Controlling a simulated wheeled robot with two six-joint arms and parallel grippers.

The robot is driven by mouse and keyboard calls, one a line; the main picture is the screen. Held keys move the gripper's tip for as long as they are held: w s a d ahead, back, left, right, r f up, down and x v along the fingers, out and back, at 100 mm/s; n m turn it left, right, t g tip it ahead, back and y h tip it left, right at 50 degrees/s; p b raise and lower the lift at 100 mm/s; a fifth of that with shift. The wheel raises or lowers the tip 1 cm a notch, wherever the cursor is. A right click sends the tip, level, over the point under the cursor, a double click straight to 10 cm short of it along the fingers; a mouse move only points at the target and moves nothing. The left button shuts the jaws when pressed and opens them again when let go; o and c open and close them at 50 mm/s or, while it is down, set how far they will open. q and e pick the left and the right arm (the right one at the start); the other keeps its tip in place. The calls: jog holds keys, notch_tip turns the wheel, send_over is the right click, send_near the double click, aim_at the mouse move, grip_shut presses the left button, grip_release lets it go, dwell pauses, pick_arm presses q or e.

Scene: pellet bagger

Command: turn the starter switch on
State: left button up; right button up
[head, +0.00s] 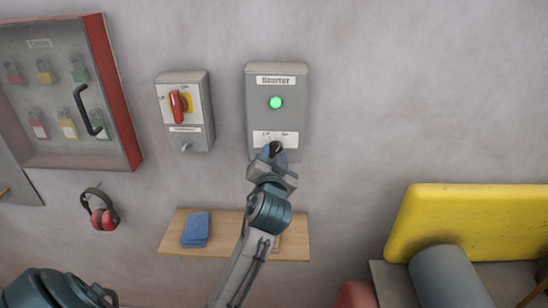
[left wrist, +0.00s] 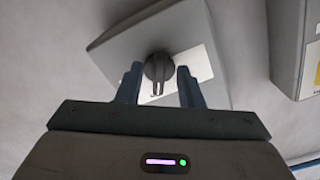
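The starter box (head: 262,123) is a grey box on the wall with a "Starter" label and a green lamp (head: 275,103) that looks lit. Its dark rotary starter switch (head: 276,147) sits on a white plate low on the box, partly hidden by my gripper in the head view. My left gripper (head: 271,155) is at the switch. In the left wrist view the switch knob (left wrist: 158,67) stands between the two spread fingers of the left gripper (left wrist: 159,80), with small gaps seeming to remain on both sides. The switch's exact setting is hard to read. My right gripper is out of view.
Left of the starter is a grey box with a red rotary handle (head: 178,105). Further left are a padlock cabinet (head: 122,85) and red ear defenders (head: 102,212). A wooden shelf (head: 222,240) with blue cloths (head: 196,230) lies below. Yellow machinery (head: 470,222) is at right.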

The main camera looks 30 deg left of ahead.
pick_arm(q)
jog(key=shift+s+d, duration=0.35)
jog(key=shift+s, duration=0.1)
jog(key=p+v, duration=0.1)
jog(key=v, duration=0.8)
jog(key=shift+s, duration=0.35)
jog(key=shift+d, duration=0.1)
